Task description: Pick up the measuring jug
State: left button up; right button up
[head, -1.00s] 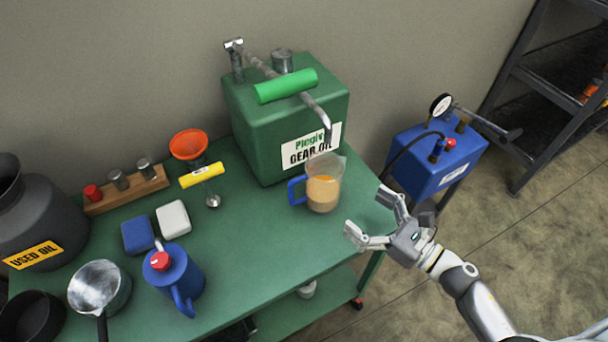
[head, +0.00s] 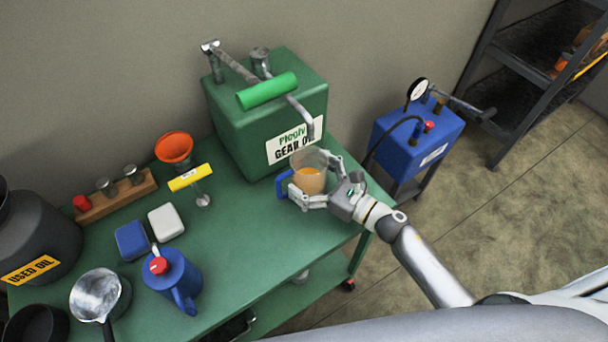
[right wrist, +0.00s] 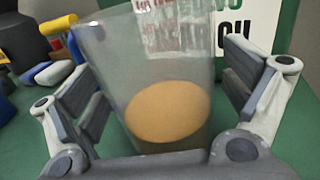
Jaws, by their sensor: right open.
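The measuring jug (head: 310,180) is clear with a blue handle and holds some orange-brown liquid. It stands on the green table in front of the gear oil tank, with its handle to the left. My right gripper (head: 308,182) is open, with one finger on the far side of the jug and one on the near side. In the right wrist view the jug (right wrist: 150,75) stands between the two spread fingers, with a visible gap at the right finger. Whether the left finger touches it I cannot tell. My left gripper is not in view.
The green gear oil tank (head: 235,120) with its spout stands just behind the jug. A blue pump unit (head: 395,150) stands right of the table. A blue can (head: 180,275), an orange funnel (head: 174,146) and two small blocks are to the left. The table's front middle (head: 250,240) is clear.

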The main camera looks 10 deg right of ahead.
jog(key=shift+w+a+f, duration=0.1)
jog(key=shift+w+a, duration=0.1)
jog(key=c, duration=1.4)
jog(key=shift+r, duration=0.25)
jog(key=shift+c, duration=0.2)
